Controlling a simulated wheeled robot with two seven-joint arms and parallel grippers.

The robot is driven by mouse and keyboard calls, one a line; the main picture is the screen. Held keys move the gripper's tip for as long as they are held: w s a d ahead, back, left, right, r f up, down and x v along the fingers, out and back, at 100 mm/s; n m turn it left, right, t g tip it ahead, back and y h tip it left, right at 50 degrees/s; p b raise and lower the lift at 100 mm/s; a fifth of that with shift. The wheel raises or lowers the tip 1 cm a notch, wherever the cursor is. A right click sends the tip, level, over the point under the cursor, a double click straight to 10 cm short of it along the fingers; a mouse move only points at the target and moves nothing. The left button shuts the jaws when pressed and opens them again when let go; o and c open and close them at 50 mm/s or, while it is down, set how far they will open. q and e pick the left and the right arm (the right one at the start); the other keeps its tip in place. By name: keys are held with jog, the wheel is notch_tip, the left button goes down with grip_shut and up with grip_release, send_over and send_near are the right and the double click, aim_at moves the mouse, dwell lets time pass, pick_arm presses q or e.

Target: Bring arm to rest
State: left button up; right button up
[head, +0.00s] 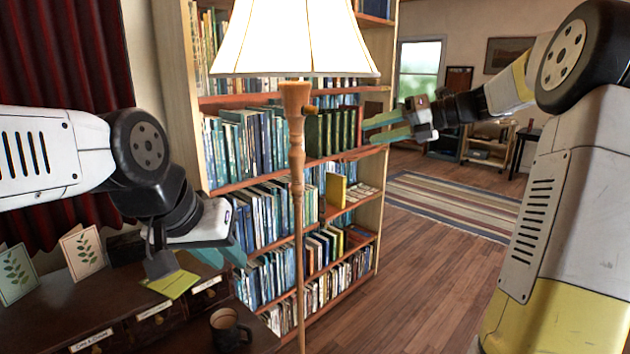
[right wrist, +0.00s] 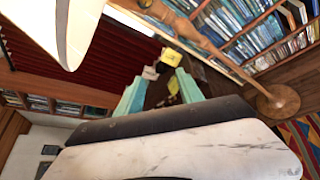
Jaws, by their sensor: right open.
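My right gripper (head: 388,127) reaches in from the right in the head view, in front of the bookshelf (head: 374,230). Its two teal fingers stand apart with nothing held between them; they also show apart in the right wrist view (right wrist: 160,90). My left gripper (head: 222,254) points down over the dark desk (head: 110,303) at the left. Its teal fingers are partly hidden, and I cannot tell how far apart they are. A yellow-green pad (head: 172,284) lies on the desk close to the left gripper.
A floor lamp (head: 297,150) stands in front of the shelf, between my arms; its shade (head: 295,40) is near the right gripper. A dark mug (head: 229,329) and leaf-print cards (head: 83,252) stand on the desk. The wooden floor (head: 430,290) at right is clear, with a striped rug (head: 450,205).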

jog(key=s+a+f+n+g+h, duration=0.1)
jog(key=s+a+f+n+h, duration=0.2)
jog(key=s+n, duration=0.45)
jog(key=s+a+f+n+h, duration=0.2)
jog(key=s+f+n+h, duration=0.1)
jog(key=s+n, duration=0.45)
jog(key=s+d+f+n+h, duration=0.2)
jog(key=s+f+n, duration=0.2)
jog(key=s+n, duration=0.3)
jog(key=s+d+f+n+t+h, duration=0.1)
jog(key=s+d+f+n+h, duration=0.1)
jog(key=s+f+n, duration=0.2)
jog(key=s+n, duration=0.3)
jog(key=n, duration=0.3)
jog(key=shift+d+n+t+h, duration=0.25)
jog(key=shift+n+t+h, duration=0.05)
jog(key=shift+n+h, duration=0.1)
jog(key=shift+c, duration=0.8)
jog(key=shift+s+d, duration=0.1)
jog(key=shift+d, duration=0.05)
